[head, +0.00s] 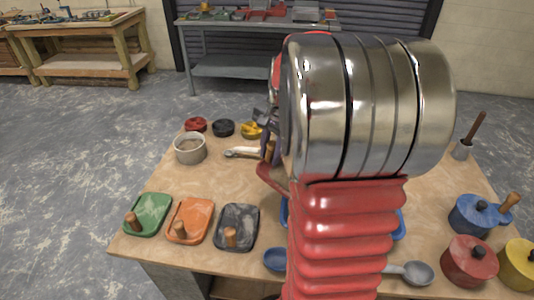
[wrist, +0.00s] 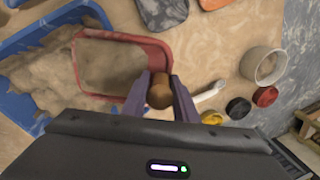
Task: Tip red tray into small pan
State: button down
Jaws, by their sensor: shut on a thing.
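The red tray (wrist: 169,58) is full of grey-brown mortar in the wrist view. My gripper (wrist: 160,96) is shut on its brown wooden handle. The tray overlaps the right side of a large blue tub (wrist: 30,40) of mortar; I cannot tell its height above it. In the head view my arm hides most of the tray, and a red edge (head: 271,179) shows left of it. Which vessel is the small pan is unclear. A pale round pan (head: 190,149) stands at the back left, also in the wrist view (wrist: 264,66), apart from the tray.
Green (head: 148,215), orange (head: 189,220) and black (head: 238,228) trays lie front left. Red (head: 195,124), black (head: 223,128) and yellow (head: 251,130) small items stand at the back. Lidded pots (head: 469,261) and a ladle (head: 418,273) are right. Wood is bare at centre left.

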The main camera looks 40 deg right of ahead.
jog(key=shift+s+d+r+t+y, duration=0.2)
jog(key=shift+s+r+t, duration=0.55)
jog(key=shift+s+t, duration=0.15)
jog(key=shift+s+d+r+t+y, duration=0.2)
jog(key=shift+s+r+t, duration=0.55)
jog(key=shift+s+t, duration=0.15)
jog(key=s+d+r+t+y, duration=0.1)
jog(key=s+r+t, duration=0.1)
jog(key=s+t, duration=0.4)
jog(key=shift+s+d+r, duration=0.2)
jog(key=shift+s+r, duration=0.1)
jog(key=shift+s, duration=0.35)
